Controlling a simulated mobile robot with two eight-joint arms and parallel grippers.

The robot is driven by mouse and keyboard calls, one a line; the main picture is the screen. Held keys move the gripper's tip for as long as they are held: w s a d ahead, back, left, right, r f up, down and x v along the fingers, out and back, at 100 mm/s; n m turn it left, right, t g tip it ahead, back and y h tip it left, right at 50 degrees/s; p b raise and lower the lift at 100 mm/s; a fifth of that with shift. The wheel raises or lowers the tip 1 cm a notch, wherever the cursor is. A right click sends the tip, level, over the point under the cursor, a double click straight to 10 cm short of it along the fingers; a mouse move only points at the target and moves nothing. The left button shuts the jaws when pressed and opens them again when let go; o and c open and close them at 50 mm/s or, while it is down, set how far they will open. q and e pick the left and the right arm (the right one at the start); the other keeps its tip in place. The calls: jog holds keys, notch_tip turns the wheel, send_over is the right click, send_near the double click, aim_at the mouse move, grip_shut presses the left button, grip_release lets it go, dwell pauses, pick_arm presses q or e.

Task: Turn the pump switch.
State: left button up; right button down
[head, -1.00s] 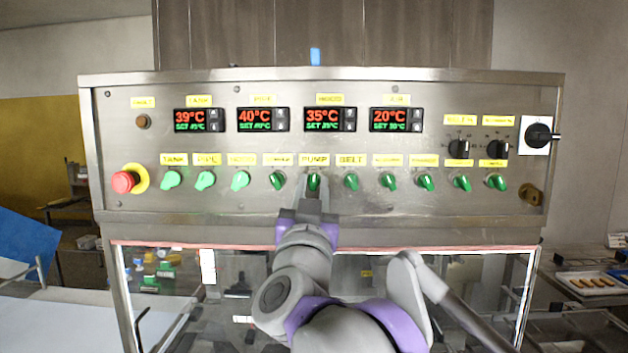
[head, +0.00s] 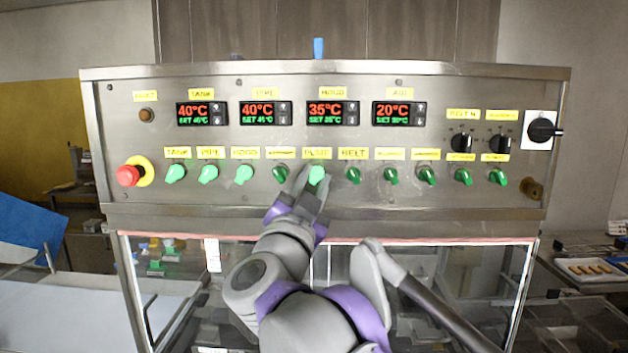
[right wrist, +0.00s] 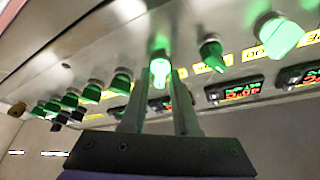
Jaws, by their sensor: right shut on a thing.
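The pump switch (head: 316,176) is a green knob under the yellow PUMP label (head: 317,153) on the steel control panel. It now looks bright and lit, turned like the lit knobs at the left. My right gripper (head: 308,183) reaches up to it from below, tilted, with its fingers closed around the knob. In the right wrist view the lit pump knob (right wrist: 160,70) sits between the fingertips of the right gripper (right wrist: 160,82). My left gripper is not in view.
A row of green knobs flanks the pump switch, with the belt knob (head: 353,175) close on its right. A red emergency button (head: 128,175) is at the far left and a black rotary switch (head: 541,130) at the far right. Temperature displays (head: 202,114) sit above.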

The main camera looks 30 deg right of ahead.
jog(key=c, duration=0.9)
grip_release()
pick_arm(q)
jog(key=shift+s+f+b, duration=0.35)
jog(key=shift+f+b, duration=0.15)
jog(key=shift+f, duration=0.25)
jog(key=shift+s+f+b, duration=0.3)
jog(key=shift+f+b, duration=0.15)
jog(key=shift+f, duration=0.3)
pick_arm(e)
jog(key=shift+v, duration=5.45)
jog(key=shift+d, duration=0.1)
